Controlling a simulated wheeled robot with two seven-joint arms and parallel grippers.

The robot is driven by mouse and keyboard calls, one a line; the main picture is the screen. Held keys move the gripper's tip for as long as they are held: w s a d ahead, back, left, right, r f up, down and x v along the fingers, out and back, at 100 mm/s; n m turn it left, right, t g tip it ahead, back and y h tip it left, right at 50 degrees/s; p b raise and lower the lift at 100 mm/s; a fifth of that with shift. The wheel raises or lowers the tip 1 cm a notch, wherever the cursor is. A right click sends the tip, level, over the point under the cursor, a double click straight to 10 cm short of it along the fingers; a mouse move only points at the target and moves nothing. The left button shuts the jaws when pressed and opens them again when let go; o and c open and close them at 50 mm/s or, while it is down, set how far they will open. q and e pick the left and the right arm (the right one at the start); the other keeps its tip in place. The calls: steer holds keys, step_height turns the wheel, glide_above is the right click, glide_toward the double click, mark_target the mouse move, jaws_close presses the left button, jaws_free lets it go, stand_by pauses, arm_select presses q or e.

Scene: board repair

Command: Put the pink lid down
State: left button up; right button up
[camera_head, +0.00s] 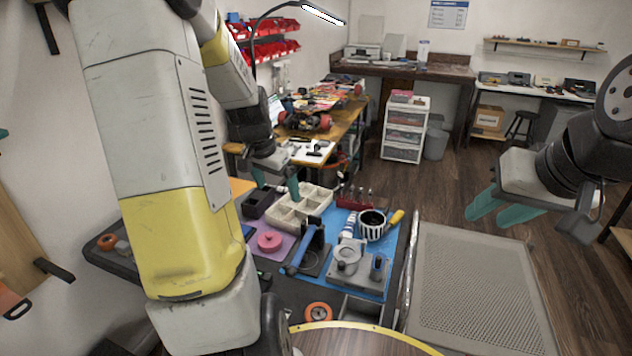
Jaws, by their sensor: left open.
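The pink lid (269,241) is a round pink disc with a small raised middle. It rests on the purple mat (288,246) at the left of the workbench. My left gripper (277,190) is above and behind the lid, near the beige compartment tray. Its teal fingers are apart with nothing visible between them. My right gripper (487,216) is at the far right, away from the bench. Its teal fingers look apart and empty.
The beige compartment tray (299,209) stands behind the lid. A blue-handled tool in a stand (306,250) is right of it. An orange ring (318,312) lies in front.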

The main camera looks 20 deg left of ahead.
arm_select(q)
steer(key=s+d+r+n+t, duration=0.1)
steer(key=s+d+r, duration=0.6)
steer(key=s, duration=0.3)
steer(key=s+d+r+n+t+h, duration=0.1)
steer(key=s+d+r, duration=0.7)
steer(key=s, duration=0.2)
steer(key=shift+n+h, duration=0.3)
steer(key=shift+a, duration=0.15)
